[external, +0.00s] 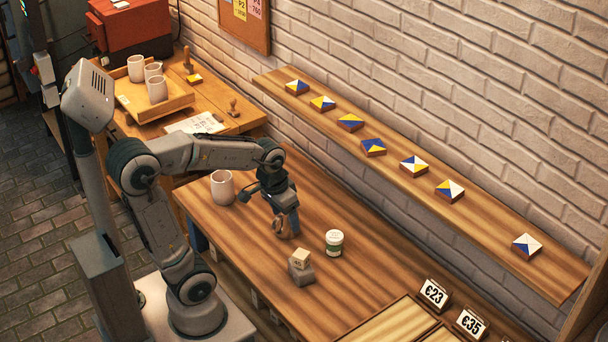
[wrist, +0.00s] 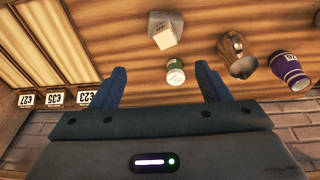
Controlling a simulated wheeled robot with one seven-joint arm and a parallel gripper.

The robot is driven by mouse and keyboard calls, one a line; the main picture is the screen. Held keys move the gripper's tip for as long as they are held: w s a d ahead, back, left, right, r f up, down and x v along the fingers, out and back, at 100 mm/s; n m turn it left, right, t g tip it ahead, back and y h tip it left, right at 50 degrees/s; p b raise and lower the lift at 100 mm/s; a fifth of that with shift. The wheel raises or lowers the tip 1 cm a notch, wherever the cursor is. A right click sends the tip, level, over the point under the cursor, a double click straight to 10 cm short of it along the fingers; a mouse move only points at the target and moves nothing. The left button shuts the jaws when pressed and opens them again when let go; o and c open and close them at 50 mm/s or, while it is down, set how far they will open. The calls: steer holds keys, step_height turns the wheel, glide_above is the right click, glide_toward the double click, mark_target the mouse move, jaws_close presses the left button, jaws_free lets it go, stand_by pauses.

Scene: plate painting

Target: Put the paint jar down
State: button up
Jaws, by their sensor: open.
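The paint jar (external: 334,243), white with a green label, stands upright on the wooden table (external: 345,290), right of my gripper. In the wrist view the jar (wrist: 175,72) shows between my two spread blue fingers, nearer the right one. My gripper (external: 287,207) is open and empty above the table; the jar is apart from it and looks small beyond the fingertips. The fingers also show in the wrist view (wrist: 158,85).
A pale cube (external: 300,257) rests on a grey block (external: 301,274). A pale cup (external: 222,187) stands left. Price cards (external: 433,294) line the right. A tile shelf (external: 480,222) runs along the wall.

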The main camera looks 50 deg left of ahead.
steer(key=s, duration=0.6)
steer(key=shift+s+f+t, duration=0.2)
steer(key=shift+s+t, duration=0.15)
steer(key=shift+t, duration=0.05)
